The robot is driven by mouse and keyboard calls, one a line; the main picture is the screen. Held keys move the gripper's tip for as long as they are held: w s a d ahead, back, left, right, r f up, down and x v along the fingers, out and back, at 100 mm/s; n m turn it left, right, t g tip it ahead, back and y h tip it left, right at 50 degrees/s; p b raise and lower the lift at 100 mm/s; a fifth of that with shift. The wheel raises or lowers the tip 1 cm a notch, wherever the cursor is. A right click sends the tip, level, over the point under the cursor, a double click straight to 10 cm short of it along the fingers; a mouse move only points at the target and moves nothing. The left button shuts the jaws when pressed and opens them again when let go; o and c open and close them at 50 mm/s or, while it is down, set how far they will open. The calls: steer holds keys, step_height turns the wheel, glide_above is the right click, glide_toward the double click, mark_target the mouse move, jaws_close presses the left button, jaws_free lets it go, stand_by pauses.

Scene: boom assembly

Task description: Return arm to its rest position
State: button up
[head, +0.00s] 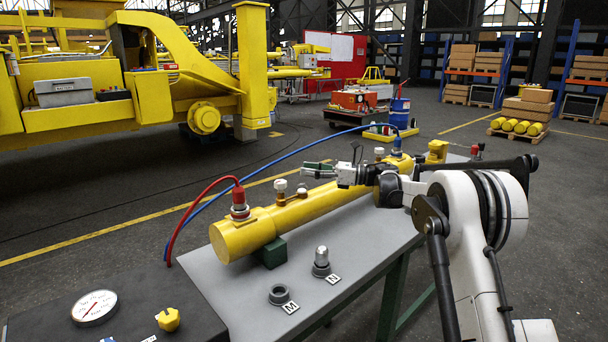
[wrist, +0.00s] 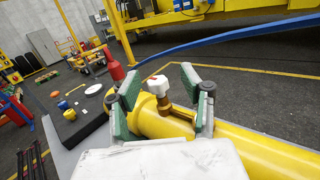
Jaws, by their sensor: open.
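My gripper (head: 316,169) is at the end of my white and black arm, above the yellow cylinder (head: 300,212) on the grey bench. In the wrist view my gripper (wrist: 159,82) is open, its two green-padded fingers spread and nothing held. A fitting with a white and red cap (wrist: 158,86) on the cylinder (wrist: 245,150) shows between the fingers in that view. The fingers look apart from it, but the exact gap cannot be told. In the head view two white-capped fittings stand on the cylinder, one of them here (head: 280,187).
A gauge (head: 94,308) and yellow knob (head: 168,319) are at lower left.

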steer(key=s+d+r+m+t+h, duration=0.1)
steer(key=d+r+m+t+h, duration=0.15)
steer(key=r+m+t, duration=0.7)
steer(key=s+d+r+m+t+h, duration=0.15)
steer(key=d+r+m+t, duration=0.25)
steer(key=r+m, duration=0.55)
steer(key=s+d+r+m+t+h+p, duration=0.1)
steer(key=s+d+r+m+t+h, duration=0.4)
steer(key=s+d+m+h, duration=0.55)
steer(key=s+d+f+m+g+h, duration=0.2)
steer(key=s+f+m+g+h, duration=0.15)
steer(key=s+f+m, duration=0.45)
steer(key=s+d+f+m+g+h, duration=0.2)
steer(key=s+f+m+g+h, duration=0.15)
steer(key=s+m, duration=0.5)
steer(key=s+a+f+m+g+y, duration=0.1)
steer(key=s+f+m+g, duration=0.1)
steer(key=s+f, duration=0.7)
steer(key=s+a+f+m+g+y+p, duration=0.1)
steer(key=s+f+g, duration=0.4)
steer(key=s+f, duration=0.5)
steer(key=s+a+m+y, duration=0.1)
steer(key=s+m, duration=0.1)
steer(key=s, duration=0.4)
steer(key=shift+s+a, duration=0.15)
steer(key=shift+a, duration=0.15)
